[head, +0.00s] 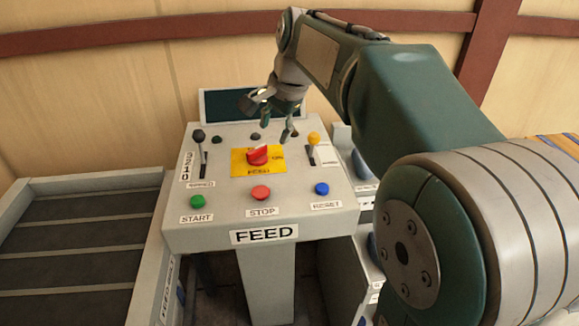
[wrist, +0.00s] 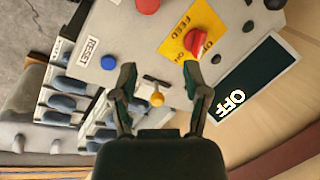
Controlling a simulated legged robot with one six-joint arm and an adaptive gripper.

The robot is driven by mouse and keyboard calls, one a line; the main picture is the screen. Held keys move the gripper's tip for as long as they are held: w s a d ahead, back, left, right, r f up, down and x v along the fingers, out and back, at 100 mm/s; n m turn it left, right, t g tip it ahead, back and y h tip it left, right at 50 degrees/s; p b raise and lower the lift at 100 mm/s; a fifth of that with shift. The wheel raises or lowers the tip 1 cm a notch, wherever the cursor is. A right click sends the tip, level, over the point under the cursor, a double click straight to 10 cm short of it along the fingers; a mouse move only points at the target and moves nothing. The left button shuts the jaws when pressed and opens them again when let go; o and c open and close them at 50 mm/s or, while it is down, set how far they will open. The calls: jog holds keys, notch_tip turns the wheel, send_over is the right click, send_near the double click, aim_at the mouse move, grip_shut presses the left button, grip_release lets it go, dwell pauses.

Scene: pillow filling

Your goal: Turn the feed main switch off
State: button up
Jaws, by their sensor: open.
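The feed main switch is a red rotary knob (head: 258,155) on a yellow plate (head: 239,166) in the middle of the grey FEED console (head: 225,221). The knob also shows in the wrist view (wrist: 193,41), at the upper right. My gripper (head: 275,139) is open and empty, above the back of the console and just behind the knob. In the wrist view my gripper (wrist: 159,68) has one fingertip close beside the knob; I cannot tell whether they touch. A dark display (wrist: 256,82) in the wrist view reads OFF.
A yellow-tipped lever (head: 313,139) stands right of the switch and shows between my fingers in the wrist view (wrist: 157,99). A black-tipped lever (head: 199,136) is at the left. Green (head: 197,202), red (head: 261,193) and blue (head: 321,189) buttons line the front.

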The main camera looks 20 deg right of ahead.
jog(key=s+f+n+t+h, duration=0.1)
jog(key=s+n, duration=0.4)
jog(key=s, duration=0.5)
jog(key=shift+s+a+f, duration=0.35)
jog(key=shift+a+f, duration=0.05)
jog(key=shift+a, duration=0.05)
jog(key=m+g+h, duration=0.1)
jog(key=m+g, duration=0.3)
jog(key=m, duration=0.3)
send_over(255, 149)
notch_tip(255, 149, down, 4)
jog(key=shift+w+f, duration=0.1)
jog(key=shift+f, duration=0.15)
notch_tip(255, 149, down, 11)
jog(key=shift+r, duration=0.15)
grip_shut()
